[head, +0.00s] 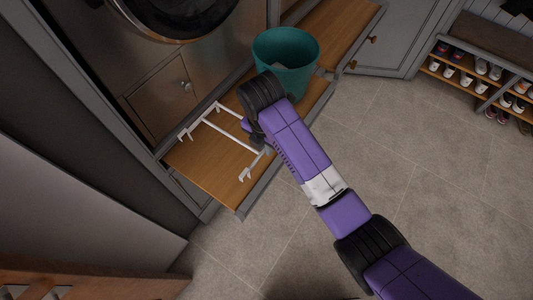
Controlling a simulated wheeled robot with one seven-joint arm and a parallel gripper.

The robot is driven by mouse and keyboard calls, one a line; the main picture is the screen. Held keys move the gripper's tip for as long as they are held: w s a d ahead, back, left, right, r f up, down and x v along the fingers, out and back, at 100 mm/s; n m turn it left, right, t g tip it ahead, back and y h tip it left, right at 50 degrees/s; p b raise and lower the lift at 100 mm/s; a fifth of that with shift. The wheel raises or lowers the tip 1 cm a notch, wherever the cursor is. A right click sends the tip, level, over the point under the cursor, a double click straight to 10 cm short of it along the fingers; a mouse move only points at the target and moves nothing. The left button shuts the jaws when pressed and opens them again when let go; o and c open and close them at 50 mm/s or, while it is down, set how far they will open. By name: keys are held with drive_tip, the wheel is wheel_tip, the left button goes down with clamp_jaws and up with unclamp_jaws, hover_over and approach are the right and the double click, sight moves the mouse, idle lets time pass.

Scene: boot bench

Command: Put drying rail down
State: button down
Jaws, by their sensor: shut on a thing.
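The white drying rail (228,140) is a light frame of thin bars with small hooked ends. It shows over the left part of a wooden pull-out shelf (199,167), below the washing machine. I cannot tell whether it rests on the wood or hangs just above it. My gripper (258,144) is at the rail's right side and is shut on it. My wrist and arm come in from the lower right and hide the fingertips and part of the rail's right end.
A teal bin (286,62) stands on the shelf just behind my wrist. The washing machine's cabinet front (160,95) rises behind the rail. A shoe rack (480,75) is at the upper right. The tiled floor (420,140) between is clear.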

drive_tip(key=shift+f, duration=2.3)
drive_tip(key=c, duration=1.6)
unclamp_jaws()
drive_tip(key=shift+o, duration=0.2)
drive_tip(key=r, duration=0.8)
drive_tip(key=s+r+p, duration=0.1)
drive_tip(key=r, duration=0.3)
drive_tip(key=shift+a+r, duration=0.1)
drive_tip(key=shift+a, duration=0.2)
